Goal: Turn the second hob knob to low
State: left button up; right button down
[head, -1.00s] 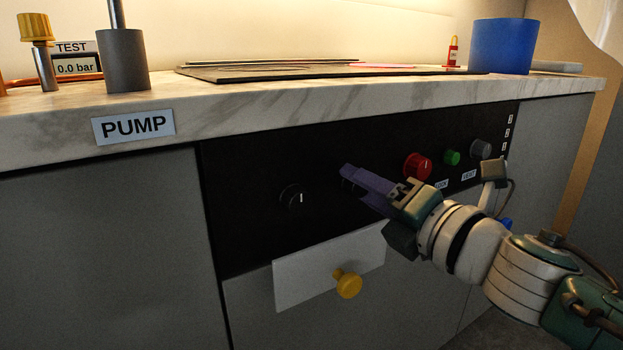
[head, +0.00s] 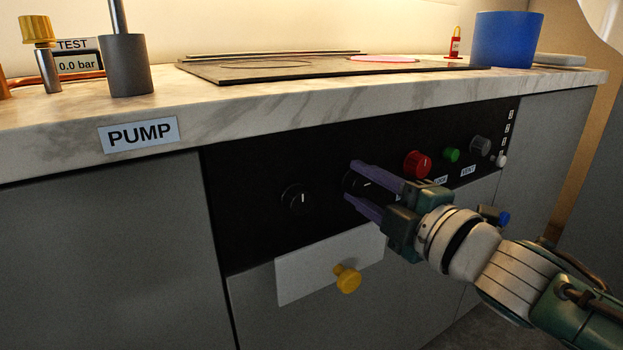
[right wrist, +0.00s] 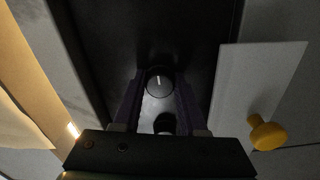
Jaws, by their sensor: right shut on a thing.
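The second hob knob (head: 357,184) is a round black knob with a white mark on the black panel (head: 245,225). My right gripper (head: 356,182) has its purple fingers above and below this knob and is shut on it. In the right wrist view the knob (right wrist: 160,82) sits between the two fingertips, its white mark showing. The fingers partly cover it in the head view. The first black knob (head: 296,199), to its left, has an upright white mark and is not touched. My left gripper is not in view.
Right of the held knob are a red knob (head: 417,164), a green knob (head: 452,155) and a grey knob (head: 480,146). Below is a white panel with a yellow knob (head: 347,279). The hob plate (head: 215,74) and a blue pot (head: 505,40) stand on the counter.

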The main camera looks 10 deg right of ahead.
jog(key=shift+m, duration=0.3)
jog(key=shift+c, duration=2.3)
grip_release()
jog(key=shift+s+d, duration=0.1)
jog(key=shift+s, duration=0.2)
jog(key=p+v, duration=0.3)
jog(key=v, duration=0.6)
jog(key=shift+s, duration=0.15)
